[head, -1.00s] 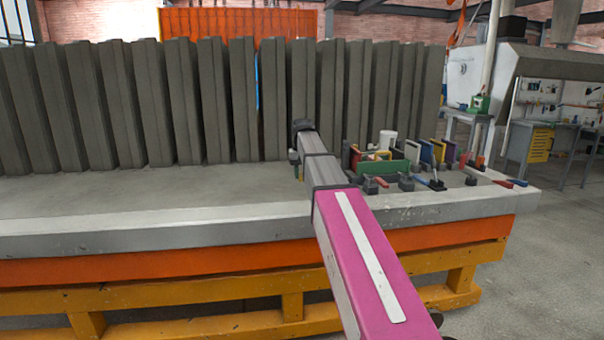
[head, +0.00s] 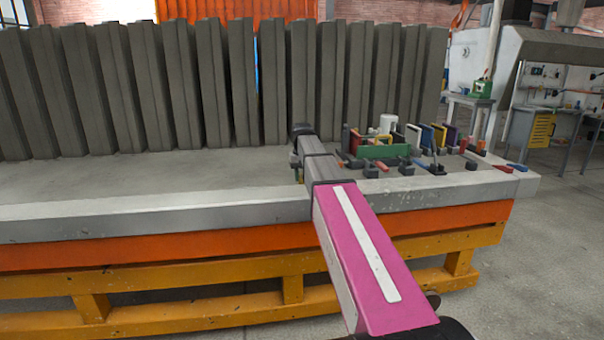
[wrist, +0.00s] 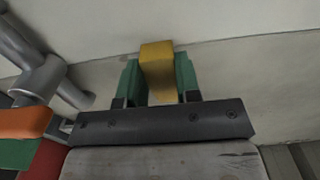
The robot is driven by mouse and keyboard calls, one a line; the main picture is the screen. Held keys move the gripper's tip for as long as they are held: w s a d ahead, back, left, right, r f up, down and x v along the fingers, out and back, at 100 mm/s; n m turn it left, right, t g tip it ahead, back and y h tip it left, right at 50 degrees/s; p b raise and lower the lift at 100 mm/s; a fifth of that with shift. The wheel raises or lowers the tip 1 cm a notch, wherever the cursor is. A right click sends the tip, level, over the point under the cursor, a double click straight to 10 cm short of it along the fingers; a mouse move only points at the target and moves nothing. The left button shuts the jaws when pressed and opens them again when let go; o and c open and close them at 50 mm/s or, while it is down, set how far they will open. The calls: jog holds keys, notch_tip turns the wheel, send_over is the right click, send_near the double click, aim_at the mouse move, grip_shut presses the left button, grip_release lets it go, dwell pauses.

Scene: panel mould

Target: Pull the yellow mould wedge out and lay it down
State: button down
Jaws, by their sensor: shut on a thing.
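The yellow mould wedge (wrist: 158,68) is between the two green fingers of my gripper (wrist: 158,84) in the wrist view. My gripper is shut on it. The wedge's far end faces a pale grey surface, and I cannot tell whether it touches it. In the head view my gripper (head: 298,170) is a small shape beside my arm's end, low over the grey bed (head: 130,188). The wedge is too small there to make out clearly.
Tall dark grey panels (head: 140,90) stand in a row along the back of the bed. To the right of my gripper are a green block (head: 384,151), a white cup (head: 388,124) and several small coloured tools. The bed left of my gripper is clear.

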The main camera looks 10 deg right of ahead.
dwell(0.4)
jog(key=c, duration=0.7)
grip_release()
jog(key=shift+c, duration=0.2)
jog(key=shift+r, duration=0.1)
